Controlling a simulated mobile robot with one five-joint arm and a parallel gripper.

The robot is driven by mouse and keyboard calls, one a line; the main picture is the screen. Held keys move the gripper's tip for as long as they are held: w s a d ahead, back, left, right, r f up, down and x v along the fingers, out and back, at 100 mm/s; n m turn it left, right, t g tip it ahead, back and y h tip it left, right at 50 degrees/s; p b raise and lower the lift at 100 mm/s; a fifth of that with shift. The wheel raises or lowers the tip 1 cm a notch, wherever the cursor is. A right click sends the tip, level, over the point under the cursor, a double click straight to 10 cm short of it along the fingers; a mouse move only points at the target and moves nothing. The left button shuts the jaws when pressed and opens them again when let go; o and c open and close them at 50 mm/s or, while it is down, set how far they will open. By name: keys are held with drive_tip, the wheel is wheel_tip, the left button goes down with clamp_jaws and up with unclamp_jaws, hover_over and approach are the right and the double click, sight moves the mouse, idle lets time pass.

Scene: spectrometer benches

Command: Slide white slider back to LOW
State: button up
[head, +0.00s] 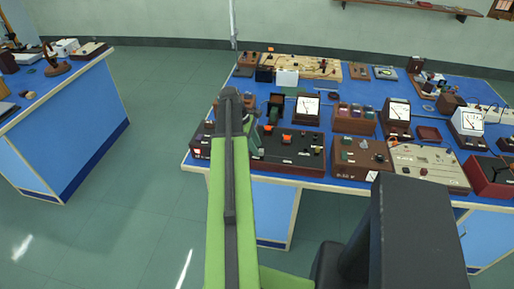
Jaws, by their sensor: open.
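A long dark control box (287,148) with a red-brown front stands at the near left edge of the blue bench, carrying orange and dark controls. A small whitish spot (197,152) shows at its left end, left of my arm. I cannot tell whether this is the white slider, and no LOW marking is readable. My green arm rises in front of the box and hides part of its left side. My gripper (252,129) is small and partly hidden behind the arm, just above the box's left part. It is open, and I see nothing held in it.
The blue bench (242,83) is crowded with meters and wooden boxes. Right of the dark box stand a brown box (359,157) and a cream panel (428,167). Another blue bench (72,112) stands at the left. The green floor (150,130) between them is clear.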

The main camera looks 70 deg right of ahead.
drive_tip(key=p+v, duration=1.3)
drive_tip(key=v, duration=0.2)
drive_tip(key=shift+r+p, duration=0.35)
drive_tip(key=shift+r, duration=0.05)
drive_tip(key=shift+w, duration=0.1)
drive_tip(key=b+x, duration=0.5)
drive_tip(key=x, duration=0.1)
drive_tip(key=b+x, duration=1.1)
drive_tip(key=x, duration=0.1)
drive_tip(key=shift+s+r, duration=0.2)
drive_tip(key=shift+s, duration=0.15)
drive_tip(key=shift+r, duration=0.15)
drive_tip(key=shift+c, duration=0.3)
